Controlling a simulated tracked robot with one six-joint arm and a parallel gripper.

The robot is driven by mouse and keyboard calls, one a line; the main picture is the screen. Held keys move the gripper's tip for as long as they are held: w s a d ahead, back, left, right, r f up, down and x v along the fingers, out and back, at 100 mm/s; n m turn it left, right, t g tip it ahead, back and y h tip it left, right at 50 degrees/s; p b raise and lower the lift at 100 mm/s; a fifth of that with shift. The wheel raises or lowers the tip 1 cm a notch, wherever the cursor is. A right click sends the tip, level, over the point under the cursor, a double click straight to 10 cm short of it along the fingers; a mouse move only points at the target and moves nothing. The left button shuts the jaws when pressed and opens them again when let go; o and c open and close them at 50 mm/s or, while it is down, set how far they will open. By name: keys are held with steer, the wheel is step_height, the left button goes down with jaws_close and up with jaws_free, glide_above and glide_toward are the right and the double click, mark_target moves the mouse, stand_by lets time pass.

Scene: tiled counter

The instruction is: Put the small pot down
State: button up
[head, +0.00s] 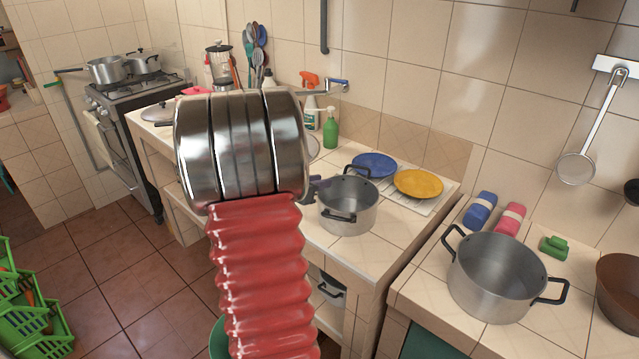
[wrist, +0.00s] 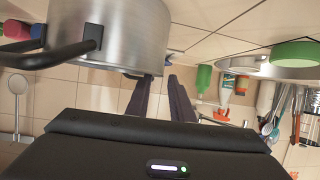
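The small pot (head: 347,207), grey metal with black side handles, appears to stand upright on the tiled counter, in front of the plates. It fills the upper left of the wrist view (wrist: 130,35), which is upside down. My gripper (head: 317,184) is at the pot's left side, mostly hidden behind my arm. In the wrist view its two dark fingers (wrist: 161,82) are apart with a gap between them, close beside the pot's rim. No handle is clearly clamped between them. Whether a finger touches the pot cannot be told.
A larger pot (head: 497,278) stands on the right counter near blue and pink sponges (head: 480,209). Behind the small pot are a blue plate (head: 374,165) and a yellow plate (head: 418,184). A green bottle (head: 331,129) stands by the wall. The counter's front edge is close.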

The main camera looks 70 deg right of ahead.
steer(key=v, duration=1.1)
steer(key=shift+a, duration=0.2)
stand_by(0.4)
